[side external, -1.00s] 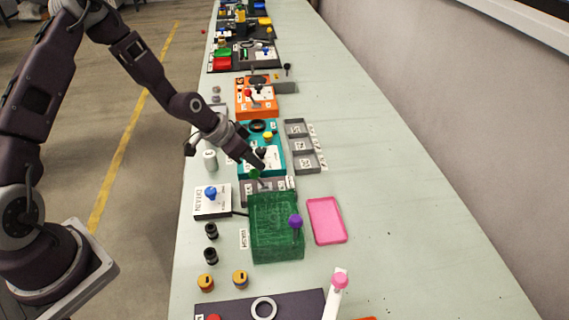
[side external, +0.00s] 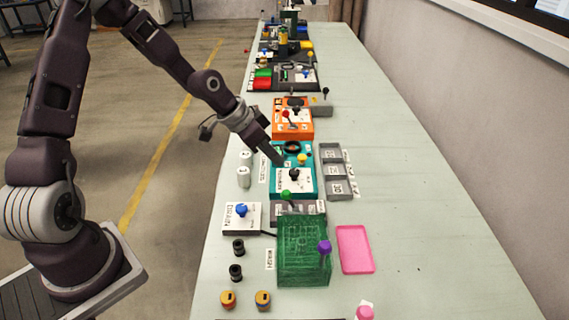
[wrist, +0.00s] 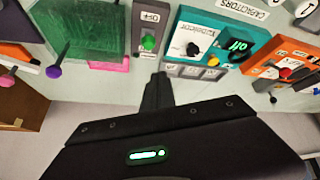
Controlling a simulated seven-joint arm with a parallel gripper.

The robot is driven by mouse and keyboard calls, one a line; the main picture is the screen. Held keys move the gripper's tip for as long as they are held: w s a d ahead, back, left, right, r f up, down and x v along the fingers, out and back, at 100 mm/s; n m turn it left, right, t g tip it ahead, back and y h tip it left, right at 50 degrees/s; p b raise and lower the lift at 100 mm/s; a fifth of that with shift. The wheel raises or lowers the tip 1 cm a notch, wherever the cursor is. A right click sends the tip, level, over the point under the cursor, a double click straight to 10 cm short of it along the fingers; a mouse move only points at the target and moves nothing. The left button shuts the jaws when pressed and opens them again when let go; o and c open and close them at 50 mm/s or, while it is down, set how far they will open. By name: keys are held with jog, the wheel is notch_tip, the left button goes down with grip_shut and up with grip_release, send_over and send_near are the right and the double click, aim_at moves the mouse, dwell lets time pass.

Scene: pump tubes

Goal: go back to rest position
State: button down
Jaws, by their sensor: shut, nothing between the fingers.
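My gripper (side external: 280,161) is shut and empty. In the side external view its tip is above the left part of the teal box (side external: 306,188), apart from the green knob (side external: 286,194) on the grey box below it. In the wrist view my closed fingers (wrist: 158,82) point toward the gap between the grey box with the green knob (wrist: 149,42) and the teal box (wrist: 187,21). The grey box bears an OFF label. The teal box carries a black knob (wrist: 193,49) and a black dial.
A green see-through box (side external: 302,262) with a purple knob (side external: 324,247) stands nearer the camera. A pink tray (side external: 355,250) lies right of it. An orange box (side external: 305,128) stands beyond the teal box. White cylinders (side external: 244,177) stand to the left. The table's right side is clear.

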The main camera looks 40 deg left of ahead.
jog(key=shift+s+r, duration=0.1)
jog(key=s+d+r+n+y, duration=0.1)
jog(key=s+d+r+n, duration=0.1)
jog(key=s+r, duration=0.7)
jog(key=s+d+r+n+y, duration=0.1)
jog(key=s+r, duration=0.8)
jog(key=s, duration=1.1)
jog(key=shift+d+r+n+y, duration=0.4)
jog(key=shift+d+y, duration=0.2)
jog(key=shift+d, duration=0.4)
